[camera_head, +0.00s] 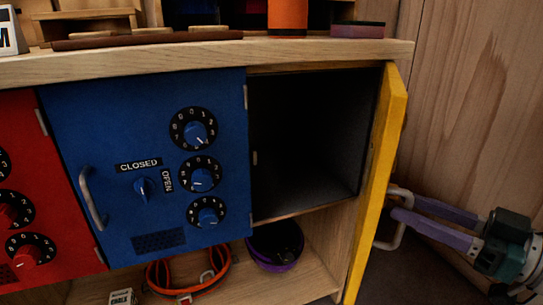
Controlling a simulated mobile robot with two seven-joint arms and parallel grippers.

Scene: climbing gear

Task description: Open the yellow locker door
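The yellow locker door (378,180) stands swung open at the right of its compartment (305,140), seen nearly edge-on. The compartment looks dark and empty. A pale metal handle (402,200) sticks out from the door's outer face. My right gripper (404,205) reaches in from the right with two purple fingers spread apart. The nearer fingertip overlaps the handle loop in the picture; the farther one ends beside the bar. I cannot tell whether either touches it. My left gripper is not in view.
A closed blue door (110,100) with dials and a red door (40,180) lie left. An orange loop of gear (190,290) and a purple item (274,246) rest on the shelf below. Wooden panelling (480,110) stands close at the right. Items stand on the wooden top (210,58).

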